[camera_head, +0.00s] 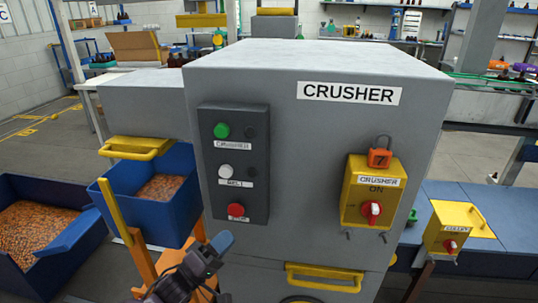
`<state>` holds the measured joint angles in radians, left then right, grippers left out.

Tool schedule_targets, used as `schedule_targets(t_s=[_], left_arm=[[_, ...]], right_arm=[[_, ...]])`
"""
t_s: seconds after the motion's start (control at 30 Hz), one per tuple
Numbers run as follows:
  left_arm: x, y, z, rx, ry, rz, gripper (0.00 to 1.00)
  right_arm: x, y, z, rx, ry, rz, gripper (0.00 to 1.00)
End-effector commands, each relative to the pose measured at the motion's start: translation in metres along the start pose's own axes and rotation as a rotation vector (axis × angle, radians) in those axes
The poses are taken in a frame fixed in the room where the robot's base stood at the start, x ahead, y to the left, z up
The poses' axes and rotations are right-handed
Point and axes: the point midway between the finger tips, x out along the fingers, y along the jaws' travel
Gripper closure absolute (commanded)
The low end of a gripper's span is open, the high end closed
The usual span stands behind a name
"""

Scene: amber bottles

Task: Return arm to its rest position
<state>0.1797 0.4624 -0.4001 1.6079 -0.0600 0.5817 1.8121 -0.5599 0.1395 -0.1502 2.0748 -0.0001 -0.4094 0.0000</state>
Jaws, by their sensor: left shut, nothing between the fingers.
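My left gripper (222,242) shows at the bottom, left of centre, dark with blue fingertips. Its fingers are together with nothing between them. It is in front of the lower front of the grey crusher (310,150), below the dark button panel (235,165). That panel carries a green button (221,130), a white button (225,171) and a red button (236,210). I cannot tell whether the gripper touches the crusher. My right gripper is not in view.
A yellow switch box (372,192) with a red knob and an orange padlock (380,157) sits on the crusher's right front. A yellow handle (324,277) juts out low. Blue bins (190,205) with brown granules stand at left. Another yellow box (452,232) is at right.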

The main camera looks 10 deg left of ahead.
Motion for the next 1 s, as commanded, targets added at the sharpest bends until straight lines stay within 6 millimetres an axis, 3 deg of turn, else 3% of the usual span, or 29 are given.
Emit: schedule_targets(t_s=[0.17,0.57,0.77,0.87,1.0], left_arm=[[0.000,-0.005,-0.001,0.145,0.006,-0.034,1.00],[0.006,-0.020,-0.015,0.840,-0.009,-0.312,1.00],[-0.026,-0.031,-0.009,1.119,-0.081,-0.523,1.00],[-0.055,-0.037,0.000,1.229,-0.150,-0.648,1.00],[-0.113,-0.043,0.018,1.324,-0.282,-0.839,1.00]], right_arm=[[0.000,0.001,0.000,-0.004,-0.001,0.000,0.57],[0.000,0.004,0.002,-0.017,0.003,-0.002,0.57],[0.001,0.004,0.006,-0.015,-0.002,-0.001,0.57],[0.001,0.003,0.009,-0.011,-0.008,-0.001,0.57],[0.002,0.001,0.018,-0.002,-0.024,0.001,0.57]])
